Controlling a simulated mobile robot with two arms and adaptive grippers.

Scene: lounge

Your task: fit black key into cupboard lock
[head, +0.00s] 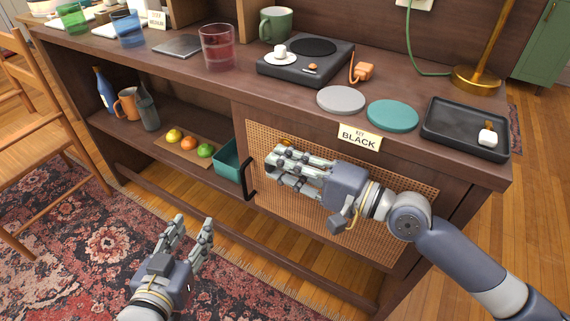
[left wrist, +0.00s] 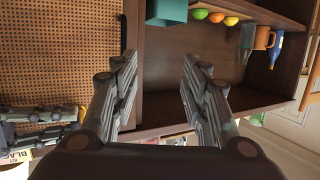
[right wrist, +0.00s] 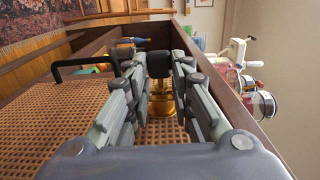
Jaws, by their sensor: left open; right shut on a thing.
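My right gripper (head: 275,162) is in front of the upper left part of the cupboard door (head: 345,215), which has a woven panel. In the right wrist view it is shut on the black key (right wrist: 158,64), whose dark head shows between the fingertips. The brass lock (right wrist: 164,104) shows just beyond the fingers there, and a bit of it shows above them in the head view (head: 287,141). My left gripper (head: 193,229) is open and empty, low over the rug.
A label reading KEY BLACK (head: 359,138) is on the cabinet's front edge. A black door handle (head: 247,178) stands out left of my right gripper. An open shelf holds a teal bin (head: 228,160), fruit and bottles. A black tray (head: 465,132) lies on top at right.

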